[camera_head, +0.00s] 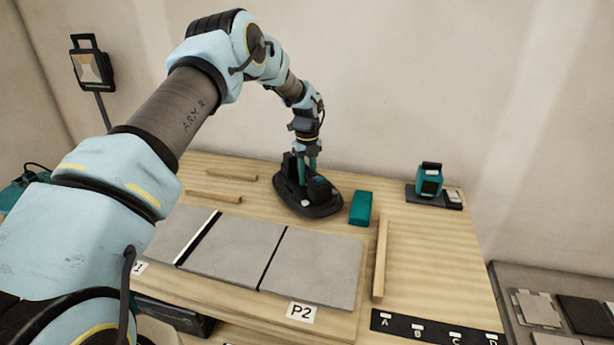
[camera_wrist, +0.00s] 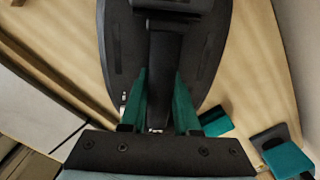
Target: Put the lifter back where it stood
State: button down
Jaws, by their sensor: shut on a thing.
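The lifter (camera_head: 320,197) is a black, rounded device at the back middle of the wooden table, behind the grey tiles. It fills the upper middle of the wrist view (camera_wrist: 205,50). My gripper (camera_head: 308,168) reaches down onto it from above. In the wrist view my gripper's teal fingers (camera_wrist: 158,105) stand on both sides of the lifter's dark handle and are shut on it. The lifter looks level and at table height; whether its base touches the wood cannot be told.
A teal block (camera_head: 360,208) lies just right of the lifter. Wooden strips (camera_head: 232,174) lie left of it, and another strip (camera_head: 380,258) lies right of the grey tiles (camera_head: 315,265). A teal laser device (camera_head: 430,180) stands at the back right. A black labelled strip (camera_head: 436,328) lies at front right.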

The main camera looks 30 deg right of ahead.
jog(key=shift+f+b, duration=0.3)
jog(key=shift+f, duration=0.05)
dwell(0.7)
jog(key=c, duration=0.6)
grip_release()
jog(key=shift+o, duration=0.2)
jog(key=shift+f, duration=0.15)
notch_tip(320, 180, up, 11)
jog(key=b, duration=0.3)
